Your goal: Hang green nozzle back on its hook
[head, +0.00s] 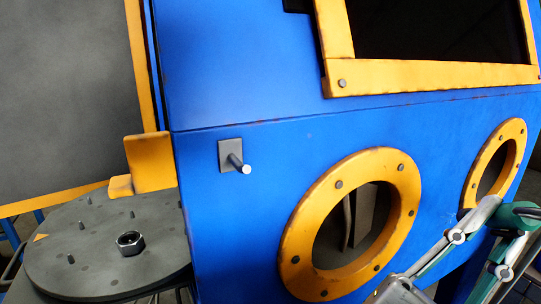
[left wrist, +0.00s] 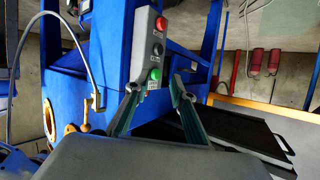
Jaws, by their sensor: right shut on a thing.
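The hook (head: 237,162) is a short metal peg on a grey square plate, fixed to the blue cabinet wall in the head view. Nothing hangs on it. My right gripper (head: 505,215) is at the lower right of the head view, well to the right of and below the hook. It is shut on a green piece, the green nozzle (head: 520,212), which is partly cut off by the frame edge and hard to tell from the gripper's own green parts. My left gripper (left wrist: 156,86) is open and empty in the left wrist view.
Two yellow-ringed round ports (head: 298,245) are in the blue wall (head: 240,220), between hook and right gripper. A yellow-framed window (head: 440,78) is above. A grey round plate with pegs (head: 100,240) stands at left. A button box (left wrist: 148,50) is beyond my left gripper.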

